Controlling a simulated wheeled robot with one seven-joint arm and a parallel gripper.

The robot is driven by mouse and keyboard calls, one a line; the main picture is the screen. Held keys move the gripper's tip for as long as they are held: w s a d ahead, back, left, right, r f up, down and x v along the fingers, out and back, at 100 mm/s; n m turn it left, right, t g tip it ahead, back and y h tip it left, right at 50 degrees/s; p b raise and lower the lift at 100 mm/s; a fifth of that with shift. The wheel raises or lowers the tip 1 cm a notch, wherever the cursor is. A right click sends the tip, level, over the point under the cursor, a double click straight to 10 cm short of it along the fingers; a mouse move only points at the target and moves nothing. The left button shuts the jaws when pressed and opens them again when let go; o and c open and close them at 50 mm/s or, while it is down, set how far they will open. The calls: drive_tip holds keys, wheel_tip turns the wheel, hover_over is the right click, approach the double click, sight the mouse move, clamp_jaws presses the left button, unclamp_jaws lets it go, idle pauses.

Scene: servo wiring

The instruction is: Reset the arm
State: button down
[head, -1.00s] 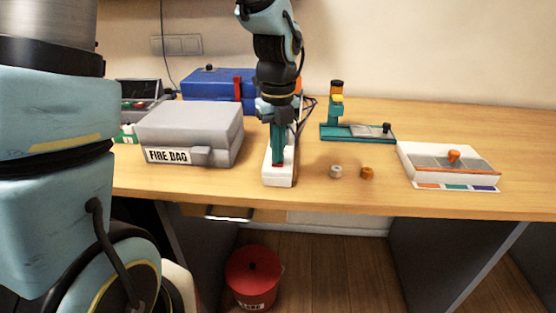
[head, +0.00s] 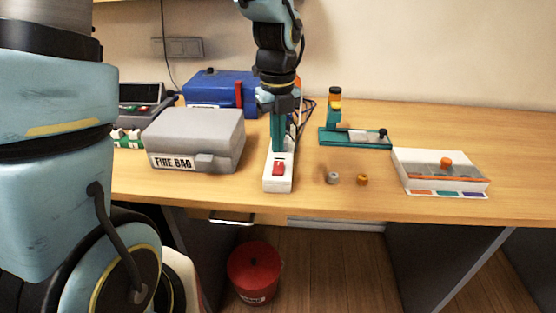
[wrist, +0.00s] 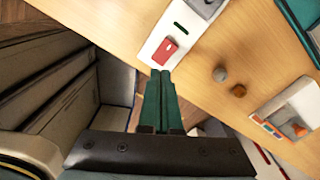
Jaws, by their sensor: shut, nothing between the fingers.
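My gripper (head: 278,148) points down over the white power strip (head: 279,185) near the front of the table. Its teal fingers are together and empty. A red rocker switch (head: 279,169) sits on the near end of the strip, just below the fingertips. In the wrist view my fingertips (wrist: 161,73) are near the strip's end, and the red switch (wrist: 165,51) shows clear beyond them. I cannot tell the exact gap between fingertips and strip. The strip's far part is hidden behind my arm in the head view.
A grey fire bag box (head: 196,140) stands left of the strip, with a blue case (head: 218,92) behind. To the right are two small knobs (head: 333,178), a teal stand (head: 345,135) and a white tray (head: 440,182). A red bin (head: 254,268) is on the floor.

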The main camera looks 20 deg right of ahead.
drive_tip(key=shift+r+p, duration=0.5)
drive_tip(key=shift+r, duration=0.25)
drive_tip(key=shift+a, duration=0.1)
drive_tip(key=w+a+n+t, duration=0.1)
drive_tip(key=a+n, duration=2.4)
drive_tip(key=n, duration=0.8)
drive_tip(key=shift+w+n+t, duration=0.15)
drive_tip(key=shift+n+t, duration=0.15)
drive_tip(key=shift+n, duration=0.1)
drive_tip(key=shift+a+r, duration=0.1)
